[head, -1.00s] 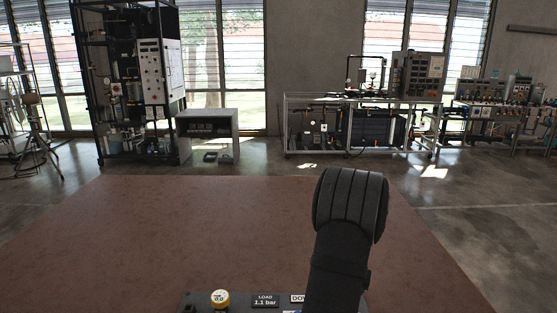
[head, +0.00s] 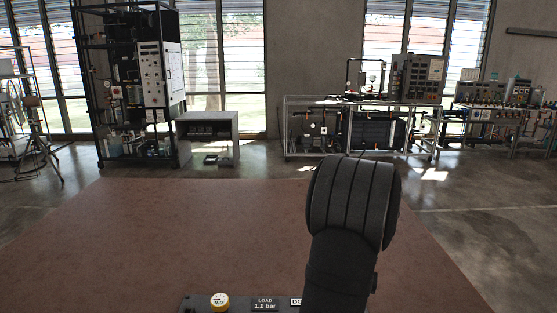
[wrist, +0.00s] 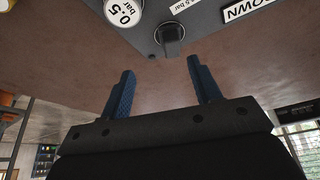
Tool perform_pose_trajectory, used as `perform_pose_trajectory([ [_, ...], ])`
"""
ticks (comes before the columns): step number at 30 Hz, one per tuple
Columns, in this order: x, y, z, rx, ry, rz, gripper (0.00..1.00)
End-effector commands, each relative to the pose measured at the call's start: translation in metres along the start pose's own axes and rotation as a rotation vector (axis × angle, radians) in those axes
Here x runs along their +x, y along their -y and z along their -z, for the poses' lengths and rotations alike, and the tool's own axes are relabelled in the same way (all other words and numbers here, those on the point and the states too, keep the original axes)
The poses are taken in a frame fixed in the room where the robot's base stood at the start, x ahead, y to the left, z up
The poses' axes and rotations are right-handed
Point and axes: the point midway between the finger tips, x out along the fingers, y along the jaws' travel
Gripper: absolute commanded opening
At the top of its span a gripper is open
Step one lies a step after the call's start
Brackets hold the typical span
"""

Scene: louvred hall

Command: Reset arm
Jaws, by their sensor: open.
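My arm, black and segmented, rises at the lower right of the head view in front of the brown tabletop; my gripper's fingers are hidden there. In the wrist view my gripper (wrist: 160,90) shows two blue fingers spread apart with nothing between them. A grey panel (wrist: 205,18) is at the top of that view, beyond the fingertips. The fingers are apart from the knob. In the head view the panel shows a yellow-rimmed gauge (head: 219,302) and a label reading LOAD 1.1 bar (head: 265,303).
The brown tabletop (head: 170,235) is bare apart from the panel at its near edge. Beyond it on the floor stand a black equipment rack (head: 125,100), a low grey cabinet (head: 208,130) and equipment benches (head: 350,125), all well away from my arm.

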Motion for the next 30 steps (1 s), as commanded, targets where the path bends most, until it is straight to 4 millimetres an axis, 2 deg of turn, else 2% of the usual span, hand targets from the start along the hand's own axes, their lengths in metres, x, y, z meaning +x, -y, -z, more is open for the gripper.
perform_pose_trajectory([
  [3,0.003,0.026,-0.002,-0.032,0.001,0.012,0.57],
  [17,0.009,0.117,-0.016,-0.14,0.0,0.057,0.57],
  [30,0.01,0.196,-0.042,-0.239,-0.001,0.101,0.57],
])
